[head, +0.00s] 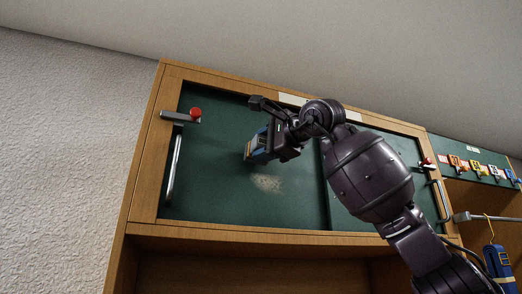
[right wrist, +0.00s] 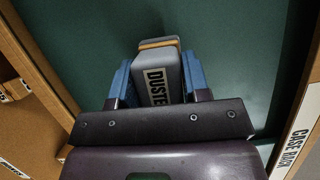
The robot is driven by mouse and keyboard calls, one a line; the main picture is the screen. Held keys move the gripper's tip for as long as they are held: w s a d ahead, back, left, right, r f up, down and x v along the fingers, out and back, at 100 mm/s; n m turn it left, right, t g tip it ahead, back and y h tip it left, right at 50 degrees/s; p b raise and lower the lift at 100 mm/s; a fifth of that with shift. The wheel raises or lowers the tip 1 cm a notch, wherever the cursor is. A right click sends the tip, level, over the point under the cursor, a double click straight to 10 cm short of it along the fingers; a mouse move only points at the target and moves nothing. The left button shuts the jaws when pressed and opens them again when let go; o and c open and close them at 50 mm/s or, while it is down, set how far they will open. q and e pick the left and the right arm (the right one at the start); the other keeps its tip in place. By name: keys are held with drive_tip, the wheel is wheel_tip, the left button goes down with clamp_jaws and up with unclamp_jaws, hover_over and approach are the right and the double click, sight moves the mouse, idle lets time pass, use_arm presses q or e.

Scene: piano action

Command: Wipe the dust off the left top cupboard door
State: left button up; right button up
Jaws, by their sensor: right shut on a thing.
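The left top cupboard door (head: 215,190) is a dark green panel in a wooden frame, with a red-knobbed latch (head: 195,113) and a long metal handle (head: 174,165) at its left. A pale dust patch (head: 267,182) shows on the green panel. My right gripper (head: 262,146) is shut on a duster, just above the patch in the picture. In the right wrist view the grey duster (right wrist: 165,75), lettered "DUSTER" with a tan edge, sits between blue finger pads. I cannot tell whether it touches the door. My left gripper is not in view.
An open shelf space lies below the door. At the right are a second red knob (head: 427,162), a row of coloured tags (head: 478,168), a metal rail (head: 485,216) and a hanging blue item (head: 498,262). A textured white wall (head: 65,150) stands at the left.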

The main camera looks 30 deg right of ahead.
drive_tip(key=shift+s+a+b, duration=0.25)
drive_tip(key=shift+s, duration=0.8)
drive_tip(key=shift+s+a+b, duration=0.2)
drive_tip(key=shift+s+a, duration=0.05)
drive_tip(key=shift+s, duration=0.75)
drive_tip(key=shift+s+a, duration=0.2)
drive_tip(key=shift+s, duration=0.55)
drive_tip(key=shift+s+a, duration=0.15)
drive_tip(key=shift+s, duration=0.55)
drive_tip(key=shift+w, duration=0.1)
